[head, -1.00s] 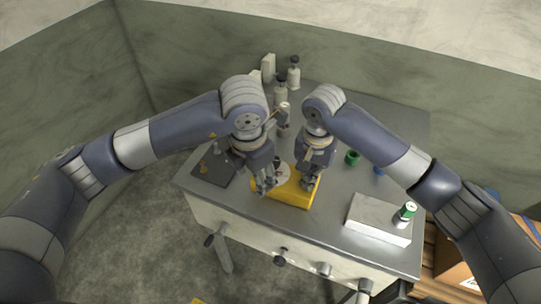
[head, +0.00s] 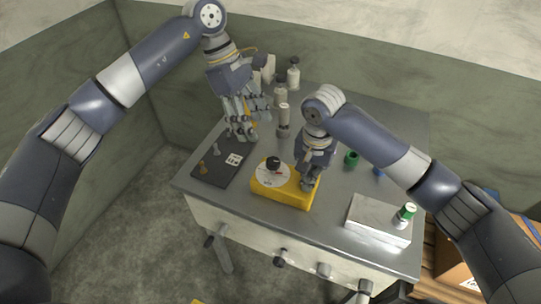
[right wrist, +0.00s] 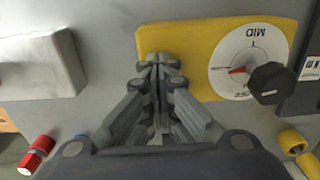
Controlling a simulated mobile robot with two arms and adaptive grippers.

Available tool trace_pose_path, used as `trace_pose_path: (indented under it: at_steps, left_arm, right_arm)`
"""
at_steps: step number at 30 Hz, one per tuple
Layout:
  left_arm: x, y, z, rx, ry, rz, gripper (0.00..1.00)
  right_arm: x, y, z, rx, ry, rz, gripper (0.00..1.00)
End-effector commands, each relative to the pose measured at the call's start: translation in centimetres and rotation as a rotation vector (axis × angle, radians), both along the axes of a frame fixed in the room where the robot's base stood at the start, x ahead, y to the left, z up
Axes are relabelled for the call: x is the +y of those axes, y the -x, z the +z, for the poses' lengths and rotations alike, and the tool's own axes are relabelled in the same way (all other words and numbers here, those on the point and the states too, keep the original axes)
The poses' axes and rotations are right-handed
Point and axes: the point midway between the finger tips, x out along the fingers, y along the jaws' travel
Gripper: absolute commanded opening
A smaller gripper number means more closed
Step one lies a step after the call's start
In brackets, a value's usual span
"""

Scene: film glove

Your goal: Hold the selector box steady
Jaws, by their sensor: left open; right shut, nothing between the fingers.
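The selector box is a yellow box (head: 285,196) near the table's front edge. It has a round white dial and a black knob (head: 273,163). In the right wrist view the box (right wrist: 205,42) shows the dial (right wrist: 228,58) with the word MID, a red pointer and the knob (right wrist: 271,83). My right gripper (head: 308,183) is shut with its fingertips (right wrist: 158,60) together over the end of the box away from the dial. I cannot tell whether they press on it. My left gripper (head: 246,128) is open and empty, raised beyond the dark mat, apart from the box.
The dark mat (head: 208,172) with small parts and a white card lies left of the box. Bottles (head: 293,76) stand at the back. A white block (head: 378,222) with a green-topped can (head: 405,213) is at the right. A green cup (head: 351,158) stands behind.

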Motion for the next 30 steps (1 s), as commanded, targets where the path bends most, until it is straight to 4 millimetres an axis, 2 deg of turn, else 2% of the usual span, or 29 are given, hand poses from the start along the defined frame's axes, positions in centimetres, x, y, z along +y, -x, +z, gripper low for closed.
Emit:
trace_pose_path:
  at_steps: [1, 5, 8, 21, 25, 30]
  left_arm:
    - [0.0, -0.2, 0.1, -0.004, 0.011, -0.014, 0.51]
    - [-0.2, -0.2, -0.3, -0.009, 0.023, -0.036, 0.51]
    - [-0.7, 0.0, -1.5, -0.007, 0.025, -0.038, 0.51]
    - [-3.6, 1.0, -9.0, -0.007, 0.023, -0.035, 0.51]
    - [-4.1, 1.2, -10.3, -0.007, 0.023, -0.035, 0.51]
    - [-4.3, 1.2, -10.8, -0.010, 0.023, -0.034, 0.51]
  right_arm:
    - [-0.3, 0.3, -0.7, 0.011, 0.009, -0.002, 0.00]
    - [-0.3, 0.3, -0.7, 0.010, 0.009, -0.002, 0.00]
    - [-0.3, 0.3, -0.7, 0.011, 0.009, -0.002, 0.00]
    - [-0.2, 0.3, -0.7, 0.011, 0.009, -0.002, 0.00]
    - [-0.2, 0.3, -0.7, 0.011, 0.009, -0.002, 0.00]
    - [-0.2, 0.3, -0.7, 0.011, 0.009, -0.002, 0.00]
